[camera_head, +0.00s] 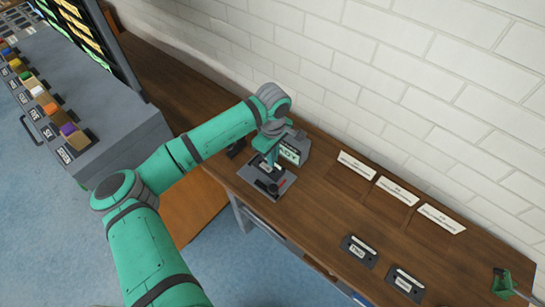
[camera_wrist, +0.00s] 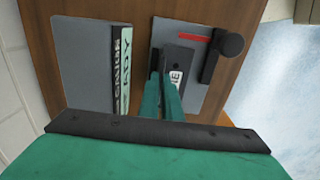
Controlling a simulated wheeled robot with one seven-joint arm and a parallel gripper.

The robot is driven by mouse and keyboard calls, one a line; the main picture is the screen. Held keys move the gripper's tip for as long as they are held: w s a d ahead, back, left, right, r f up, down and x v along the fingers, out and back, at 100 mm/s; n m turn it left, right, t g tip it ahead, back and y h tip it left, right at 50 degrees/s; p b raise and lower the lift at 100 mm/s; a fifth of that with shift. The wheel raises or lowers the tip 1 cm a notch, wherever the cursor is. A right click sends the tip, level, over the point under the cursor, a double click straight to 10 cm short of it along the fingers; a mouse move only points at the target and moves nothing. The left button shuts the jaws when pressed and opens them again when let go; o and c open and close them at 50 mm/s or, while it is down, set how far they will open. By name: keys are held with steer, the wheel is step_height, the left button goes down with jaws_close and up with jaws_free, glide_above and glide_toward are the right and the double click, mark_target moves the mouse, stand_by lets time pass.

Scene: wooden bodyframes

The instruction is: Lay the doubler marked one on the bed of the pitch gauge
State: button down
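The pitch gauge (camera_head: 258,187) is a grey plate on the bench, with a red mark and a dark lever. Its bed (camera_wrist: 196,103) shows in the wrist view beside a display block reading GAUGE READY (camera_wrist: 122,70). The doubler marked one (camera_wrist: 179,58) is a dark bar over the bed, its white label partly hidden by a finger. My gripper (camera_wrist: 161,80) has its green fingers close together at the doubler and appears shut on it. It also shows over the gauge in the head view (camera_head: 269,163). I cannot tell whether the doubler touches the bed.
Two dark doublers, one marked two (camera_head: 359,251) and another (camera_head: 405,284), lie to the right on the wooden bench. A grey cabinet with coloured blocks (camera_head: 68,130) is at left. Bench between gauge and doublers is clear.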

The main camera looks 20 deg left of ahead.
steer(key=shift+f, duration=0.55)
steer(key=c, duration=2)
jaws_free()
step_height(320, 180, up, 13)
steer(key=shift+r, duration=0.15)
